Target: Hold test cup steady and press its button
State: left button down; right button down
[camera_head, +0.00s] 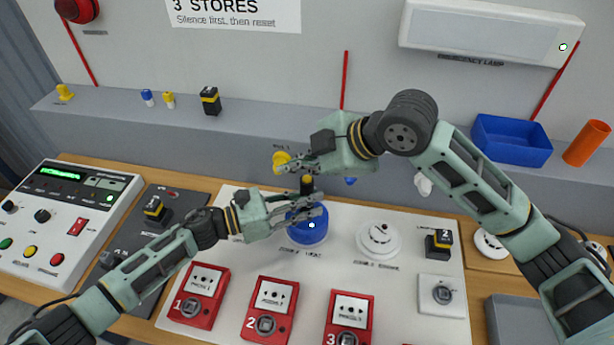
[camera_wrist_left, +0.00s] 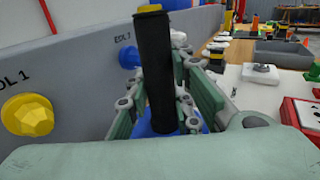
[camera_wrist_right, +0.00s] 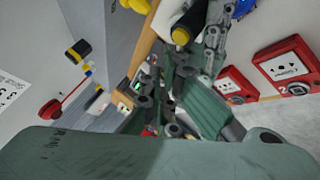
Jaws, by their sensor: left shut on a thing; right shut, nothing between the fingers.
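The test cup is a blue cup (camera_head: 308,232) with an upright black handle, over a detector spot on the white panel. In the left wrist view its black handle (camera_wrist_left: 155,75) rises in front of the fingers, with a yellow-orange tip at the top edge. My left gripper (camera_head: 312,212) is shut on the cup low down, near the blue part. My right gripper (camera_head: 282,168) is shut and empty, just above the handle top. The right wrist view shows the handle's yellow end (camera_wrist_right: 181,36) beside the fingers. Whether the right fingers touch it, I cannot tell.
A yellow knob (camera_wrist_left: 30,116) sits on the wall behind the cup. A white smoke detector (camera_head: 379,240) is to the right. Red call points (camera_head: 268,310) line the panel's front. A blue bin (camera_head: 511,141) and an orange cylinder (camera_head: 586,143) stand on the ledge.

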jog(key=shift+r, duration=2.55)
pick_arm(q)
jog(key=c, duration=1.5)
grip_release()
jog(key=shift+o, duration=0.2)
